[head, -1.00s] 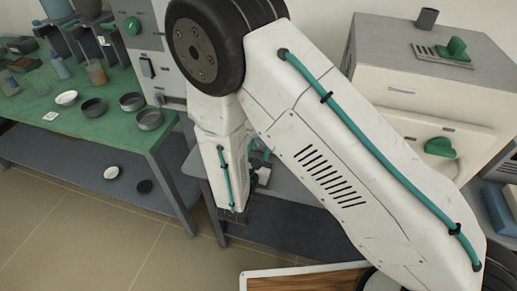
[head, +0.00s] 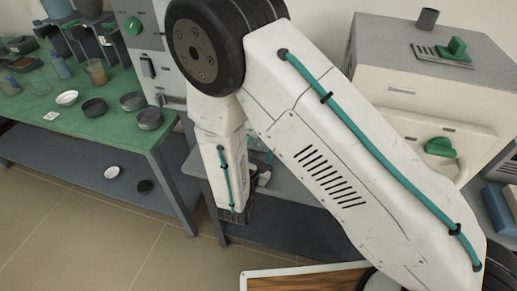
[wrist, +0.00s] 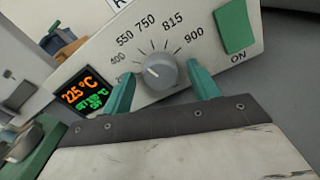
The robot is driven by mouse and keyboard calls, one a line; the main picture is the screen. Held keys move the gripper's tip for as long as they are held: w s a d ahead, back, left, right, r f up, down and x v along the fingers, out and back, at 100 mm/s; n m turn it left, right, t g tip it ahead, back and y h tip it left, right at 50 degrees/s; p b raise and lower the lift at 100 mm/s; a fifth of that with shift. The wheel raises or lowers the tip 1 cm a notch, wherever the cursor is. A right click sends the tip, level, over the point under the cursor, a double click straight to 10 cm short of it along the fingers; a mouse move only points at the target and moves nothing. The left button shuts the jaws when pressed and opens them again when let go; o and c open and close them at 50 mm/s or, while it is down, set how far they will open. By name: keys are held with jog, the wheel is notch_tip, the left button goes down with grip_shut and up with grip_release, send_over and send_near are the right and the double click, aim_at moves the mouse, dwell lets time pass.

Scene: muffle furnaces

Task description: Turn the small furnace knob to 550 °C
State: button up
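The small furnace knob (wrist: 162,73) is a round grey dial on a pale panel in the wrist view. A white mark on its face points to the upper left, towards the 400–550 side of the printed scale; the exact value is hard to tell. My gripper (wrist: 161,70) has teal fingers on the left and right of the knob, with visible gaps between them and it. The display (wrist: 84,92) left of the knob shows 225 °C in orange and a smaller green set line that is blurred. In the head view my gripper (head: 237,212) points down, and its fingers and the knob are hidden.
A green ON switch (wrist: 235,27) sits right of the scale. In the head view, a green-topped table (head: 75,140) with dishes stands left. A larger furnace (head: 425,85) with green handles stands right. Tiled floor (head: 70,235) is clear at lower left.

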jog(key=v, duration=0.7)
jog(key=shift+s+a, duration=0.1)
jog(key=shift+s, duration=0.25)
dwell(0.4)
